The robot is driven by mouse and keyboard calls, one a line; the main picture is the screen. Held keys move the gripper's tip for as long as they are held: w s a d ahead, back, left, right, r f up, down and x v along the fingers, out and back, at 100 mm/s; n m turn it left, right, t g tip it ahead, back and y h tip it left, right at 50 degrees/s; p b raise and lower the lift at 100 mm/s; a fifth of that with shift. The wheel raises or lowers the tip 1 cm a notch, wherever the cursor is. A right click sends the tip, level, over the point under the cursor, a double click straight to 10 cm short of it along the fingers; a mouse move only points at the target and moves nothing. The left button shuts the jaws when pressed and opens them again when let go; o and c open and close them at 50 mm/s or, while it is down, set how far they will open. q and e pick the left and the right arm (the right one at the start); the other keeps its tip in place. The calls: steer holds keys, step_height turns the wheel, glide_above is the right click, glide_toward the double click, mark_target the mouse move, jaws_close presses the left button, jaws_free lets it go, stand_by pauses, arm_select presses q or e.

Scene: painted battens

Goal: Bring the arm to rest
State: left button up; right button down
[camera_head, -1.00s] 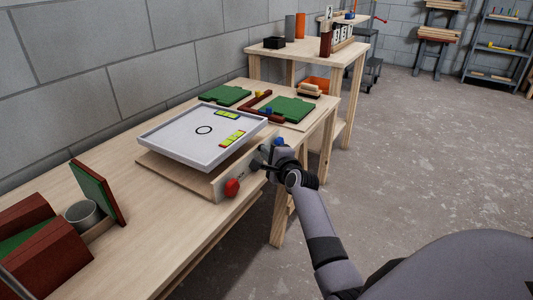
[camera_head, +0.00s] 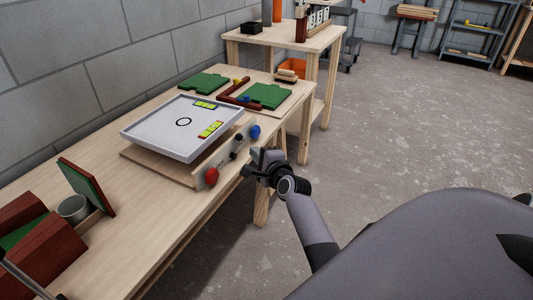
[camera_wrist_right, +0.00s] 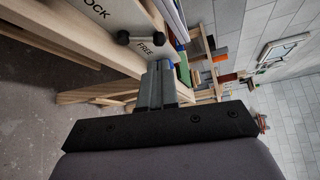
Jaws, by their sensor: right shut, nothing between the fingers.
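My right gripper (camera_head: 252,166) is in front of the long wooden table's front edge, beside the tilting tray's base, apart from the knobs. In the right wrist view its fingers (camera_wrist_right: 155,82) are together with nothing between them. A white tray (camera_head: 150,143) with a black ring and yellow-green strips stands on a wooden base. The base's front panel carries a red knob (camera_head: 211,177), a black knob (camera_head: 238,152) and a blue knob (camera_head: 255,131). The black knob also shows in the right wrist view (camera_wrist_right: 142,38), near the word FREE. My left gripper is not in view.
Green boards (camera_head: 268,96) and a dark red angled batten lie at the table's far end. A second table (camera_head: 262,36) is behind. The concrete floor (camera_head: 400,130) to the right is clear.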

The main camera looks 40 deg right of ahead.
arm_select(q)
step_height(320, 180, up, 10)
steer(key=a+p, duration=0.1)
steer(key=p, duration=1.1)
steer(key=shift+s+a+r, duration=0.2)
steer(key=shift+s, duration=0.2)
arm_select(e)
steer(key=s+a+f+n+g+y, duration=0.1)
steer(key=s+a+n+g+y, duration=0.1)
steer(key=s+a+n, duration=0.7)
steer(key=s+a+f+n+g+y, duration=0.1)
steer(key=s+a+n+g+y, duration=0.2)
steer(key=s+a+n, duration=0.7)
steer(key=s+n, duration=0.6)
steer(key=s, duration=0.3)
steer(key=shift+s+a+n, duration=0.15)
steer(key=shift+a+n, duration=0.05)
steer(key=shift+n, duration=0.1)
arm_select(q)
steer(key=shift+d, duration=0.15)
arm_select(e)
steer(key=shift+d, duration=0.1)
